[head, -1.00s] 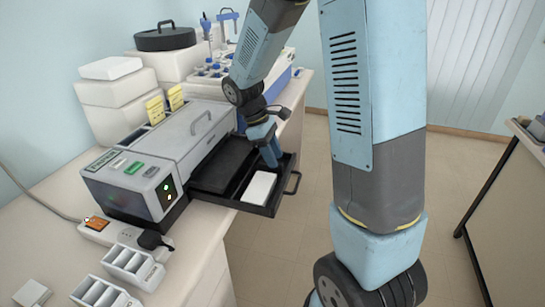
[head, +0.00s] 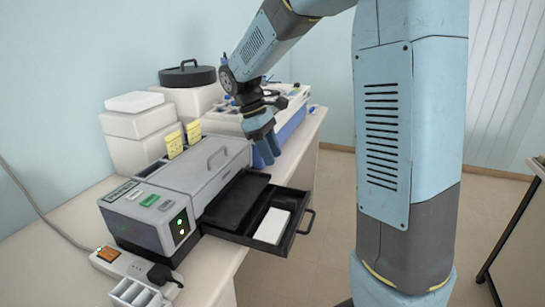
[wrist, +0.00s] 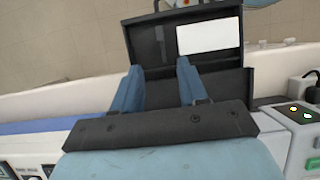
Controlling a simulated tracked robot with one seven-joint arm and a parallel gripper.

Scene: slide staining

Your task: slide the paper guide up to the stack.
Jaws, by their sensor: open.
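The white stack (head: 271,225) lies flat in the black pulled-out tray (head: 298,236) of the grey machine. It also shows in the wrist view (wrist: 208,37). A thin dark upright piece (wrist: 160,38), seemingly the paper guide, stands in the tray left of the stack in the wrist view, with a narrow dark gap between them.
The grey machine (head: 190,178) stands left of the tray on the white bench. A power strip (head: 125,265) is in front. Open floor lies right of the tray.

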